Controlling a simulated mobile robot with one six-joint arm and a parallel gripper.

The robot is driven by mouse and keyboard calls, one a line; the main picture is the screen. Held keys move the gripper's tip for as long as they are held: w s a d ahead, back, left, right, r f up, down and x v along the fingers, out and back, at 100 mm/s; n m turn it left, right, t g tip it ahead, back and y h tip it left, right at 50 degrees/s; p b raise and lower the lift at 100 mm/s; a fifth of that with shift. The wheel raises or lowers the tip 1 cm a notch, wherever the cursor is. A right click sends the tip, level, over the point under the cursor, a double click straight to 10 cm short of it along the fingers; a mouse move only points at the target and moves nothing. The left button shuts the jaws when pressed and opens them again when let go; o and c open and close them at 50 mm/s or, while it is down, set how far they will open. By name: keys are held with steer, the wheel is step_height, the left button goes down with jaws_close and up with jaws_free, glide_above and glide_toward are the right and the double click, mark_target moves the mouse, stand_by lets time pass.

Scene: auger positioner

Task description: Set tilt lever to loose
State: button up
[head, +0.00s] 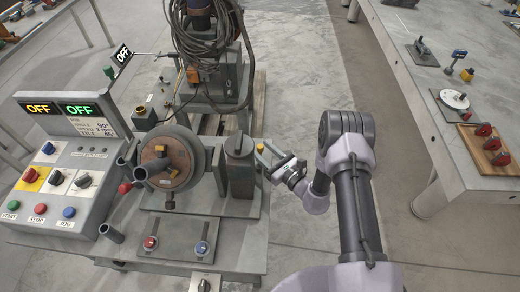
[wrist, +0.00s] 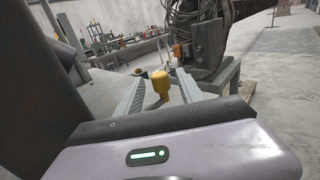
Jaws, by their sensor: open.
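A yellow knob (head: 261,148), which looks like the tilt lever's handle, sits at the right side of the dark upright block on the positioner (head: 240,172). In the wrist view the yellow knob (wrist: 160,84) stands between the two pale fingers of my gripper (wrist: 158,88). My gripper (head: 277,163) is open and reaches in from the right, close to the knob. I cannot tell whether either finger touches it. The lever's shaft and its marked positions are too small or hidden to read. The round positioner plate (head: 177,168) faces forward, left of the block.
A control panel (head: 68,165) with two OFF displays, knobs and buttons stands at left. A cable-wrapped machine (head: 211,60) stands behind the positioner. A grey table (head: 440,130) with small fixtures is at right. Bare floor lies between the benches.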

steer(key=shift+x, duration=0.8)
jaws_close()
stand_by(0.9)
